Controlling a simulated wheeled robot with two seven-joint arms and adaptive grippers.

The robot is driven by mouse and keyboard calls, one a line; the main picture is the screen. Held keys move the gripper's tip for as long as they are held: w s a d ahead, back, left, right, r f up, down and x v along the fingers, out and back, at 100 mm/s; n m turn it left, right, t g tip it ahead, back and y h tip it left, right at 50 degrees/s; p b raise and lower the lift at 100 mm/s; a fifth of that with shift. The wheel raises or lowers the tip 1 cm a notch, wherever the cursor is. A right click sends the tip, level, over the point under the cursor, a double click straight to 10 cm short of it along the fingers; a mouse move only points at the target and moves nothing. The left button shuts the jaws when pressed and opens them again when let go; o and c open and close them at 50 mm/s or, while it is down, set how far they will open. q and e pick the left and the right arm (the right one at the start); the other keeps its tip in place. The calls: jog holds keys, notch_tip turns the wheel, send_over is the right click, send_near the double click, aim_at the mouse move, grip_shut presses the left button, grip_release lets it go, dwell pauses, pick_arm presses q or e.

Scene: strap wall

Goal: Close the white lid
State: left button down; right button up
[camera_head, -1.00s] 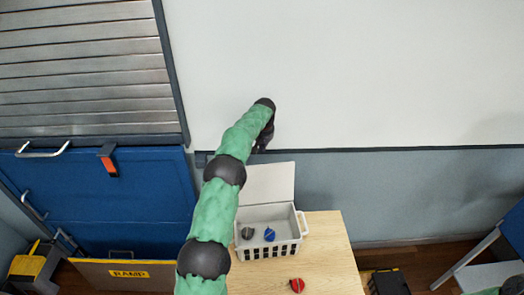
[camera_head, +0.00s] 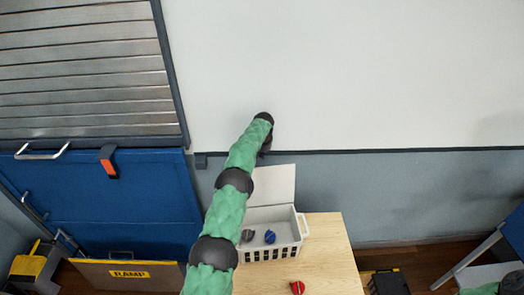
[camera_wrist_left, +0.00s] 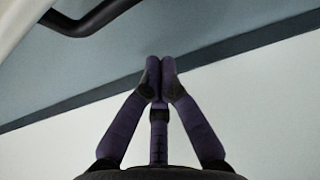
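The white lid (camera_head: 271,184) stands open and upright at the back of the white basket (camera_head: 285,254) on the wooden table. My left gripper (camera_head: 266,150) is just above the lid's top edge in the head view, partly hidden by its own wrist. In the left wrist view my left gripper (camera_wrist_left: 160,74) has its fingertips together with nothing seen between them. I cannot tell whether it touches the lid. My right gripper is not in view.
A dark grey item (camera_head: 247,236) and a blue ball (camera_head: 270,237) lie in the basket. A red ball (camera_head: 297,287) lies on the table (camera_head: 335,260) in front. The wall (camera_head: 400,190) is close behind.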

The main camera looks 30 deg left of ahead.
pick_arm(q)
jog(key=s+d, duration=0.1)
jog(key=s+d+p, duration=0.1)
jog(key=s, duration=0.1)
jog(key=shift+d+f, duration=0.1)
jog(key=shift+f, duration=0.3)
dwell(0.4)
dwell(0.4)
